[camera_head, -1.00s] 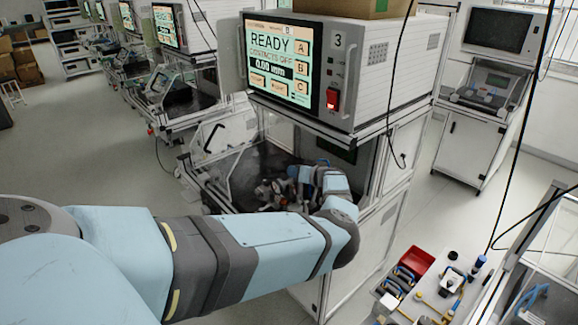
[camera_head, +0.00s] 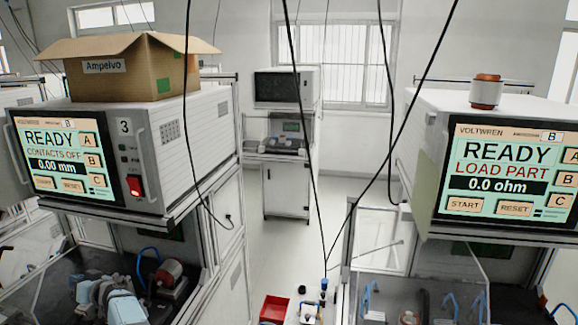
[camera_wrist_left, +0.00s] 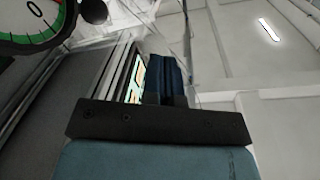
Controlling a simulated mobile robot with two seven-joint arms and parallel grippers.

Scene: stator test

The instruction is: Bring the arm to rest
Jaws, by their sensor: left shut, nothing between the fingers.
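My left gripper (camera_wrist_left: 167,80) shows in the left wrist view with its dark blue fingers together and nothing between them. In the head view, part of my left arm (camera_head: 125,308), light blue and grey, shows at the lower left, in front of the open bay of station 3; the fingertips cannot be made out there. The station 3 tester (camera_head: 140,170) reads READY, CONTACTS OFF, 0.00. A copper-coloured round part (camera_head: 168,272) sits in its bay. My right gripper is in neither view.
An open cardboard box (camera_head: 130,78) stands on the station 3 tester. The right tester (camera_head: 510,180) reads READY, LOAD PART, and carries a copper-topped cylinder (camera_head: 487,91). Black cables hang between them. A red bin (camera_head: 273,308) is at the bottom middle. A round gauge (camera_wrist_left: 38,22) is near the left wrist camera.

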